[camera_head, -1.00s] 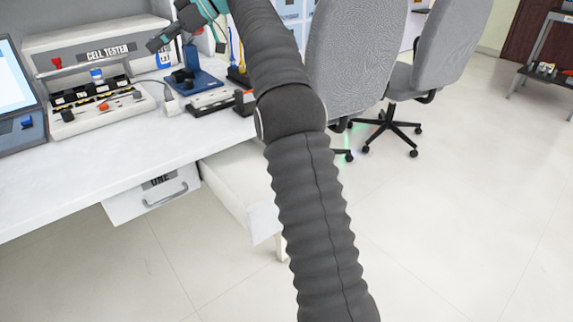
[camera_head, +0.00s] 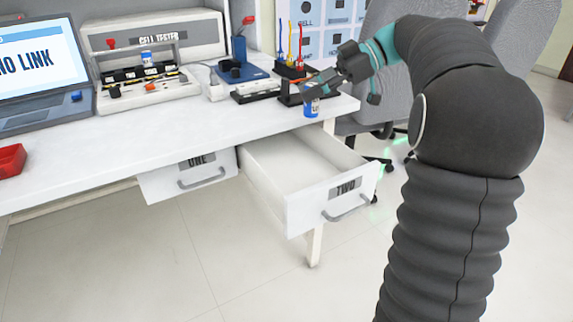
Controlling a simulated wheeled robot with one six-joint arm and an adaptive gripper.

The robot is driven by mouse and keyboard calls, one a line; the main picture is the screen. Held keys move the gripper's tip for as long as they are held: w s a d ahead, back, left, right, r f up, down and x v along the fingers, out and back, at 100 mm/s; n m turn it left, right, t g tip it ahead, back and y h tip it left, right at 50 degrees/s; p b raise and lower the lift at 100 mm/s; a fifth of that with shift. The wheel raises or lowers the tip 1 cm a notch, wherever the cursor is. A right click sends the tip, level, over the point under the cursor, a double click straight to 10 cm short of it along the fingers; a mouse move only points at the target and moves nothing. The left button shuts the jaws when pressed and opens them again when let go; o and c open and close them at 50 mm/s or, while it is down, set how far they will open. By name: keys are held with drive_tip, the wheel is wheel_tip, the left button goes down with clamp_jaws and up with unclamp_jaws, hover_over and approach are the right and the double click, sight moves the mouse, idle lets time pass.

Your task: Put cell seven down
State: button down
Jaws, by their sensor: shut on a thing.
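My gripper (camera_head: 316,91) points down and left at the right end of the white worktable (camera_head: 120,147). It is shut on a small blue-and-white cell (camera_head: 311,107), which hangs below the fingers near the table's edge, above the back of the open drawer TWO (camera_head: 332,191). Any number on the cell is too small to read. I cannot tell its exact height above the table. Another blue-and-white cell (camera_head: 147,59) stands upright in the cell tester (camera_head: 150,93).
Drawer TWO is pulled out and looks empty inside. A laptop (camera_head: 38,72) and a red tray (camera_head: 11,159) are at the left. A blue stand (camera_head: 240,70) and a rack of coloured tools (camera_head: 290,68) stand behind. The front tabletop is clear.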

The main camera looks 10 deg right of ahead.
wheel_tip(320, 180, down, 13)
drive_tip(key=shift+f+b, duration=0.2)
drive_tip(key=shift+b, duration=0.4)
drive_tip(key=shift+a, duration=0.55)
drive_tip(key=a, duration=0.3)
drive_tip(key=shift+w+f, duration=0.15)
drive_tip(key=shift+f, duration=0.45)
drive_tip(key=shift+f, duration=0.15)
drive_tip(key=c, duration=0.8)
unclamp_jaws()
drive_tip(key=shift+c, duration=0.2)
